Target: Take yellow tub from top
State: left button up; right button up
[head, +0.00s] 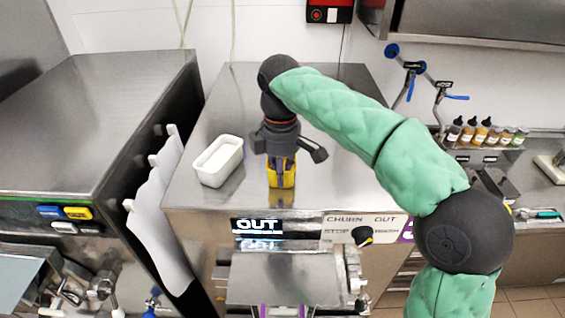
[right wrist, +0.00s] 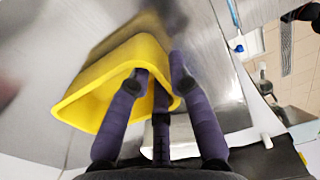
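The yellow tub (head: 282,181) stands on the steel top of the middle machine, close to its front edge. In the right wrist view the open, empty-looking tub (right wrist: 92,92) fills the left middle. My right gripper (head: 281,163) points down at the tub from above. In the right wrist view my right gripper's fingers (right wrist: 160,72) straddle the tub's near wall, with a gap between the tips. Whether they touch the wall is unclear. My left gripper is in neither view.
A white tub (head: 218,161) stands left of the yellow one on the same steel top (head: 215,115). Another steel machine (head: 95,110) is at the left. Several bottles (head: 482,133) stand on a rack at the right. The steel top behind the tubs is clear.

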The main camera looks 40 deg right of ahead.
jog(key=shift+f, duration=0.45)
grip_shut()
